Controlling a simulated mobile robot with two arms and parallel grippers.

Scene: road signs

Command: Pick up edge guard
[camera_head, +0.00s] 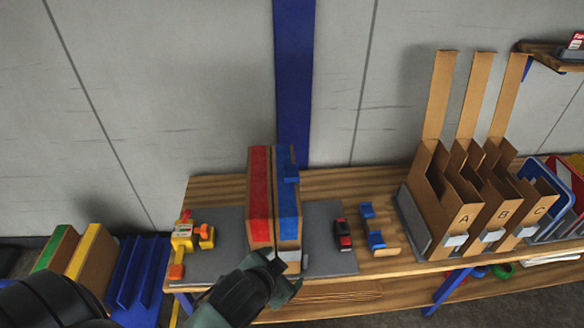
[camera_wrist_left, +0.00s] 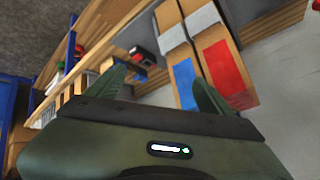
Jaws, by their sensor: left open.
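I cannot tell which is the edge guard. My right gripper is not in view.
A yellow-orange tool (camera_head: 187,238) lies left, a black-red object (camera_head: 343,235) right. Cardboard bins A, B and C (camera_head: 464,218) stand further right. A blue rack (camera_head: 137,275) stands left of the table (camera_head: 225,187).

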